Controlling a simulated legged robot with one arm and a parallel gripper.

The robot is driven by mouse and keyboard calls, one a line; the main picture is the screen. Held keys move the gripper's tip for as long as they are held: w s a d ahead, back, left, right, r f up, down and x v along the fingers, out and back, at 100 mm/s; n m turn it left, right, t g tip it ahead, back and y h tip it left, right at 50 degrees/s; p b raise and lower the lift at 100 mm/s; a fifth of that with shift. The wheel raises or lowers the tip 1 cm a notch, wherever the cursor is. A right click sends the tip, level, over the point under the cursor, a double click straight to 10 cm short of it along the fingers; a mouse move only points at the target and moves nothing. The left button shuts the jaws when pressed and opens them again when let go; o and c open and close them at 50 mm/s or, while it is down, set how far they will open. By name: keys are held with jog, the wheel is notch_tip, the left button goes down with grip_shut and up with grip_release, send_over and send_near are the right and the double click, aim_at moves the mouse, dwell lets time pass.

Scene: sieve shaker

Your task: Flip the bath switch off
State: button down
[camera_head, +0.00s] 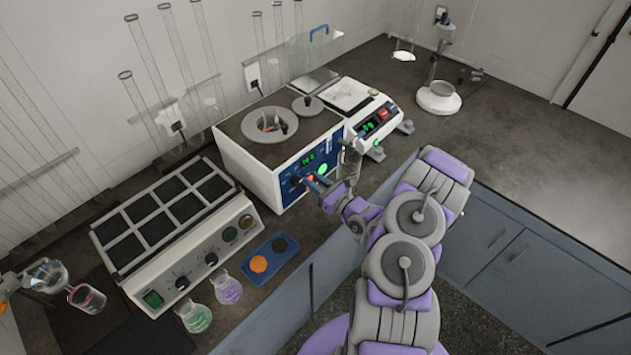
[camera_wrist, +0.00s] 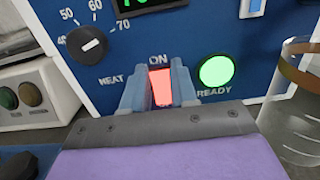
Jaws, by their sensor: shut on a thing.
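The bath (camera_head: 255,176) is a white box with a dark top, a round opening and a blue front panel. Its switch (camera_wrist: 161,88) is a rocker glowing red, under the word ON and beside HEAT. My gripper (camera_head: 316,184) is at the blue panel. In the wrist view the two blue-grey fingers of my gripper (camera_wrist: 160,95) stand on either side of the switch, shut on it. The lower end of the switch is hidden by the gripper. A green READY light (camera_wrist: 215,70) glows to its right.
A temperature dial (camera_wrist: 93,45) is left of the switch. A glass vessel (camera_wrist: 298,115) stands close on the right. A balance (camera_head: 365,122) is right of the bath, and a block unit with knobs (camera_head: 190,268) is left. Flasks (camera_head: 226,289) stand near the bench edge.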

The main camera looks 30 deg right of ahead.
jog(key=shift+t, duration=0.3)
jog(key=shift+s+f+t+y+b, duration=0.15)
jog(key=shift+f+t+y+b, duration=0.15)
jog(key=shift+f+t+b, duration=0.45)
jog(key=shift+t+b, duration=0.05)
jog(key=shift+b, duration=0.15)
jog(key=shift+s+d+b, duration=0.1)
jog(key=shift+s+b, duration=0.05)
jog(key=shift+b, duration=0.2)
jog(key=shift+r+t, duration=0.1)
jog(key=shift+t, duration=0.2)
jog(key=c, duration=0.9)
grip_release()
jog(key=shift+d, duration=0.1)
jog(key=shift+r, duration=0.1)
